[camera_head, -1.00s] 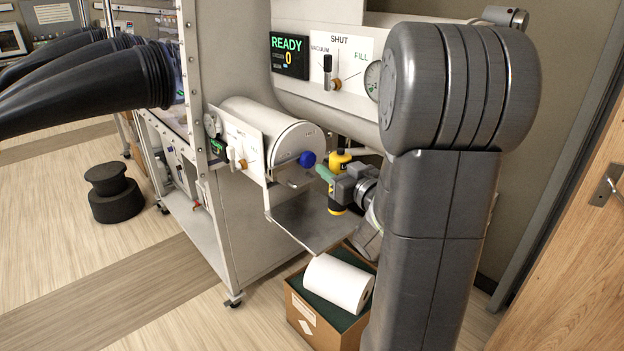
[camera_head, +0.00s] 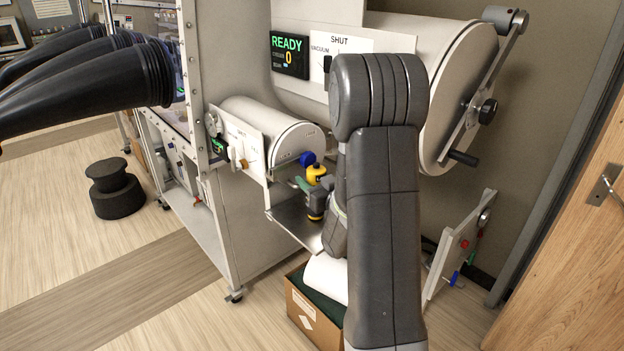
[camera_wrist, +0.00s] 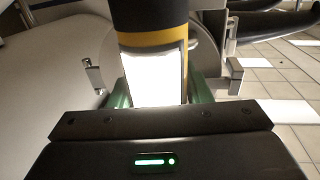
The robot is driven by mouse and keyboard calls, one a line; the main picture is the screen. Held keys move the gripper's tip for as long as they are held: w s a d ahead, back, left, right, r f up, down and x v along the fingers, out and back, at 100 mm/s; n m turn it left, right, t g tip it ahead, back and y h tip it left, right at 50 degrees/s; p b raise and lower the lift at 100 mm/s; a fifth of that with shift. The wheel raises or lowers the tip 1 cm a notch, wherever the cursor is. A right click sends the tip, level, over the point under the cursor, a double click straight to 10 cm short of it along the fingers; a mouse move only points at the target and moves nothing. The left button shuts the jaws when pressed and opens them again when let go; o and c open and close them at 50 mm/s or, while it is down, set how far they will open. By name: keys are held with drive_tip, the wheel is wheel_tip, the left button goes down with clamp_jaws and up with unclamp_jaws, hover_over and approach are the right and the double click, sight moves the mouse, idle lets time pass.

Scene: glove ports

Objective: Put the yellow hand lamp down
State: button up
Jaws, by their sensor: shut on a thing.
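The yellow hand lamp (camera_head: 315,174) is upright in front of the small round chamber, with a yellow top and a dark body. My gripper (camera_head: 307,190) is shut on its body, green fingers on either side. In the wrist view the lamp (camera_wrist: 150,18) shows a black part, a yellow band and a bright white panel between the green fingertips (camera_wrist: 160,92). The lamp's lower end is over or at the metal shelf (camera_head: 287,222); I cannot tell whether it touches. My arm hides part of the shelf's right side.
The small chamber (camera_head: 262,128) with a blue knob (camera_head: 307,158) is just behind the lamp. A cardboard box (camera_head: 312,318) with a white roll (camera_head: 326,278) stands below the shelf. The large chamber door (camera_head: 458,95) is at right. Black glove sleeves (camera_head: 90,85) reach out at left.

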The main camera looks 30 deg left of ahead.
drive_tip(key=shift+a+f, duration=0.1)
drive_tip(key=shift+f, duration=0.2)
drive_tip(key=o, duration=1.2)
drive_tip(key=shift+c, duration=0.2)
drive_tip(key=shift+r, duration=0.15)
